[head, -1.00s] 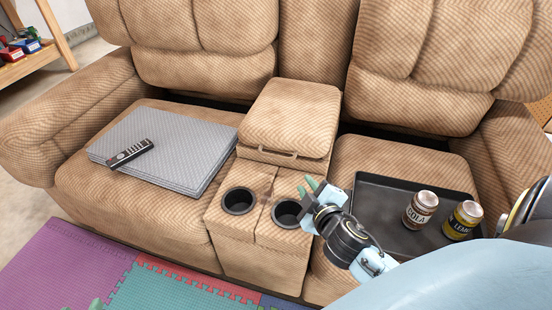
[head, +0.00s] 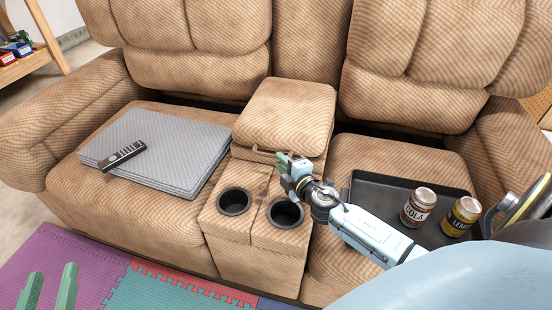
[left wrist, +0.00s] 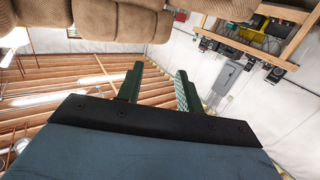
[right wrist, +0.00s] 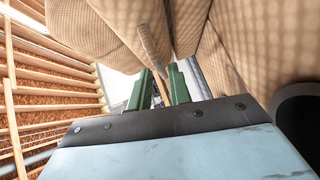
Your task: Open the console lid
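The tan console lid (head: 285,112) lies closed between the two seats in the head view. A thin handle (head: 258,150) runs along its front edge, partly hidden by my right gripper. My right gripper (head: 283,163) is at the front of the lid, by the handle. In the right wrist view its green fingers (right wrist: 162,85) stand apart, with the handle (right wrist: 151,48) just beyond and in line with the gap; contact cannot be told. My left gripper (head: 48,288) is open and empty at the lower left, above the floor mat; its fingers also show apart in the left wrist view (left wrist: 158,88).
Two cup holders (head: 234,201) are sunk in the console front. A grey folded pad (head: 185,150) with a remote (head: 122,155) lies on the left seat.

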